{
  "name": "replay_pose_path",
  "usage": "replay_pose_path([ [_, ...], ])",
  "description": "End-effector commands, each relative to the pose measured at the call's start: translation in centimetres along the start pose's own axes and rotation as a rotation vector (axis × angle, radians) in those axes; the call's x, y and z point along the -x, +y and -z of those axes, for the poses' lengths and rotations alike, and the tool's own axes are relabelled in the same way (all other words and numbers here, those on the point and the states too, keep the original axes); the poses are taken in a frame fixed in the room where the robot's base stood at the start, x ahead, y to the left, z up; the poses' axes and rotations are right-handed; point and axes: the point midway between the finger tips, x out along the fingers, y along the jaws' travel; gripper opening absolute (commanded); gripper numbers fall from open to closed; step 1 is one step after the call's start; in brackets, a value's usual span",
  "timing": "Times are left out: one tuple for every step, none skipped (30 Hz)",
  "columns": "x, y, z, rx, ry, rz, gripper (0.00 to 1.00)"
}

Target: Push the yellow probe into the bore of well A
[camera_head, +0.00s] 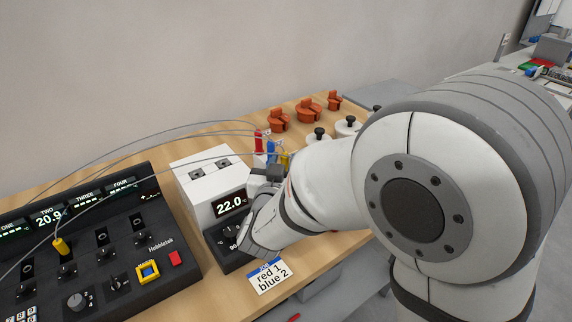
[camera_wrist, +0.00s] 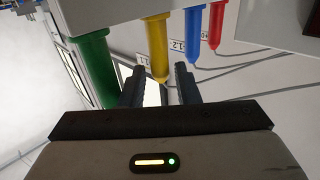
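The yellow probe (camera_head: 285,158) stands in a row with the red probe (camera_head: 258,141) and the blue probe (camera_head: 270,151), just beyond my gripper. In the wrist view the yellow probe (camera_wrist: 158,48) reaches between the two fingers of my gripper (camera_wrist: 159,85). Gaps show on both sides, so the gripper is open around it. A green probe (camera_wrist: 92,68) is also in the wrist view. The white block unit (camera_head: 205,178) has two dark bores (camera_head: 222,163) (camera_head: 195,174) on top; I cannot read which is well A. Its display reads 22.0.
A black console (camera_head: 110,250) with knobs and a yellow plug (camera_head: 60,246) fills the left. Grey cables arch over the block. A card (camera_head: 269,276) reads "red 1 blue 2". Orange clamps (camera_head: 308,111) and white black-knobbed pieces (camera_head: 346,126) stand behind. My arm hides the table's right part.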

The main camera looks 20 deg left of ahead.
Motion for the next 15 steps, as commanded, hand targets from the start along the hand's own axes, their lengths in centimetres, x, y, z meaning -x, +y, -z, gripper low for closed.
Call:
replay_pose_path([
  [0.01, 0.01, -0.01, 0.000, 0.000, 0.000, 0.29],
  [0.01, 0.01, -0.01, 0.000, 0.000, 0.000, 0.29],
  [0.02, 0.01, -0.02, 0.000, 0.000, 0.000, 0.29],
  [0.02, 0.02, -0.01, 0.000, 0.000, 0.000, 0.27],
  [0.02, 0.02, -0.02, 0.000, 0.000, 0.000, 0.25],
  [0.02, 0.02, -0.02, 0.000, 0.000, 0.000, 0.21],
  [0.03, 0.03, -0.02, 0.000, 0.000, 0.000, 0.19],
  [0.03, 0.03, -0.01, 0.000, 0.000, 0.000, 0.17],
  [0.03, 0.04, -0.02, 0.000, 0.000, 0.000, 0.13],
  [0.03, 0.04, -0.01, 0.000, 0.000, 0.000, 0.11],
  [0.03, 0.04, -0.01, 0.000, 0.000, 0.000, 0.08],
  [0.03, 0.05, -0.01, 0.000, 0.000, 0.000, 0.05],
  [0.03, 0.05, -0.01, 0.000, 0.000, -0.001, 0.03],
  [0.03, 0.05, -0.01, 0.000, 0.000, -0.001, 0.00],
  [0.03, 0.06, -0.01, 0.000, 0.000, -0.001, 0.00],
])
